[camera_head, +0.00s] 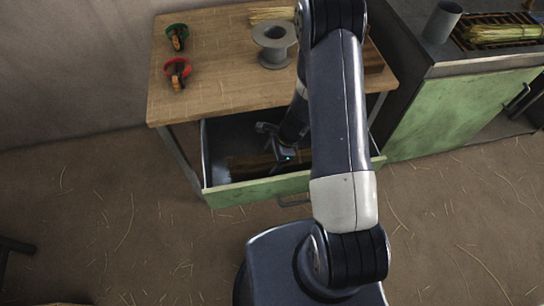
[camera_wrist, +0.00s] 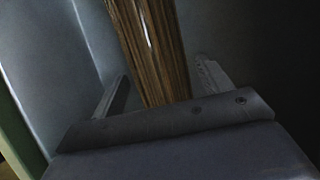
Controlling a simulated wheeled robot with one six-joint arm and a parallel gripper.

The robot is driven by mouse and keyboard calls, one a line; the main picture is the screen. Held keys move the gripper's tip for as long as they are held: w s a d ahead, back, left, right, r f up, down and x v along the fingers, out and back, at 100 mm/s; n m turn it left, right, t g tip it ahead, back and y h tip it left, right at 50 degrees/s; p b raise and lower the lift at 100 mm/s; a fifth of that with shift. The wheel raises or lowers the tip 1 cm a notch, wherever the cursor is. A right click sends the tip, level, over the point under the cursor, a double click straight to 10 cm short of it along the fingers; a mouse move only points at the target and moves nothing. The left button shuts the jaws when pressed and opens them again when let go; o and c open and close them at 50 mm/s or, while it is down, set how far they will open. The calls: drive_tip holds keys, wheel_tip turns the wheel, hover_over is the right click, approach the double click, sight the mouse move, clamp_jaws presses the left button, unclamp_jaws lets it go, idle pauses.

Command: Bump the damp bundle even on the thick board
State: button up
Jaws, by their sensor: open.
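My gripper (camera_head: 279,156) is down inside the open drawer (camera_head: 262,187) under the wooden table. In the wrist view its two fingers (camera_wrist: 163,88) stand apart, with a long brown, lengthwise-streaked piece (camera_wrist: 152,45) running between them; I cannot tell whether they touch it. A brown strip (camera_head: 243,163) also shows in the drawer in the head view. A yellow straw bundle (camera_head: 503,34) lies on a dark grate at the right. More straw (camera_head: 270,14) lies at the table's back edge. A thick brown block (camera_head: 373,58), possibly the board, is partly hidden behind my arm.
The table (camera_head: 215,80) carries a grey spool (camera_head: 273,45), a green-ringed tool (camera_head: 177,37) and a red-ringed tool (camera_head: 177,73). A metal cup (camera_head: 441,22) stands on the right-hand bench above green doors (camera_head: 450,115). Loose straw litters the floor. The table's front left is clear.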

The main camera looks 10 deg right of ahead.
drive_tip(key=p+v, duration=0.1)
drive_tip(key=v, duration=0.9)
drive_tip(key=shift+d+r+p, duration=0.15)
drive_tip(key=shift+r+p, duration=0.15)
drive_tip(key=b+x, duration=0.1)
drive_tip(key=x, duration=0.9)
drive_tip(key=shift+f+b, duration=0.3)
drive_tip(key=shift+b, duration=0.1)
drive_tip(key=shift+a+r+p, duration=0.2)
drive_tip(key=shift+r+p, duration=0.7)
drive_tip(key=shift+p, duration=0.15)
drive_tip(key=shift+r+p, duration=0.75)
drive_tip(key=shift+p, duration=0.05)
